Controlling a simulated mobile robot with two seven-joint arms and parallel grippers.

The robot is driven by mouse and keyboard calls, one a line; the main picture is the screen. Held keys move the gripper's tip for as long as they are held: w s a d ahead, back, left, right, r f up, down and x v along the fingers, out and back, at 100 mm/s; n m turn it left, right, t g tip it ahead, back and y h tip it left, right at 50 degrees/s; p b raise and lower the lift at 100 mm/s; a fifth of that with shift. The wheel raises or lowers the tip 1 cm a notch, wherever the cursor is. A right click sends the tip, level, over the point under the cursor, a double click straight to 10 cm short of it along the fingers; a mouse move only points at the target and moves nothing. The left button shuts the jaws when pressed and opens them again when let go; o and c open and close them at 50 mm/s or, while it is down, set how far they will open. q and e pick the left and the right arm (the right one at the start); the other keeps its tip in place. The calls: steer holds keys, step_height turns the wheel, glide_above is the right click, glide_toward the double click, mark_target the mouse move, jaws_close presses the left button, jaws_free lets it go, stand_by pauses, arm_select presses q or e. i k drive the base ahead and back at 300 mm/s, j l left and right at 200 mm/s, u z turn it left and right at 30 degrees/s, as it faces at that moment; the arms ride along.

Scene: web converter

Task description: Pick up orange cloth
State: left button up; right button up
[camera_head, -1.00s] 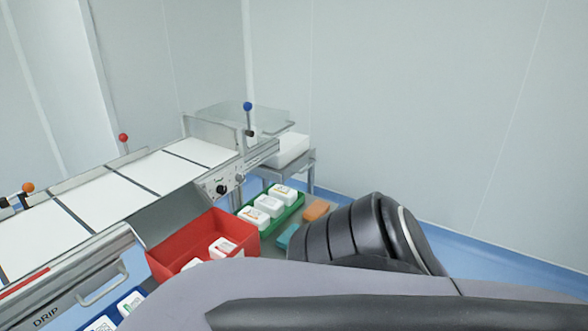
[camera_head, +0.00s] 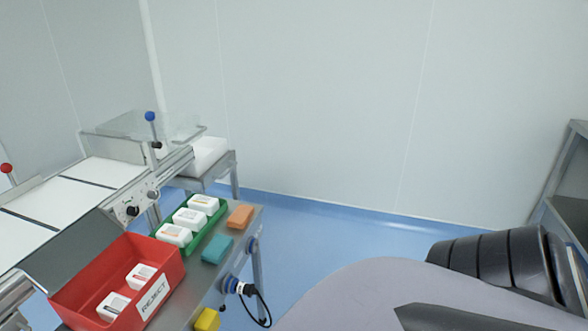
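The orange cloth (camera_head: 240,216) is a small folded block. It lies on the metal side table (camera_head: 222,272) near its far right corner, to the right of the green tray (camera_head: 187,252). A teal cloth (camera_head: 217,249) lies just in front of it. One of my arms crosses the lower right of the head view, well to the right of the cloth and apart from it. Neither gripper's fingers are in view.
A red REJECT bin (camera_head: 165,262) with white packs stands at the front left of the side table. The converter's conveyor (camera_head: 60,205) runs along the left. A yellow block (camera_head: 207,319) and a cable (camera_head: 262,305) are at the table's right edge. Blue floor lies open to the right.

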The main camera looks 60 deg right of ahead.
mark_target(241, 216)
steer(key=z, duration=1.25)
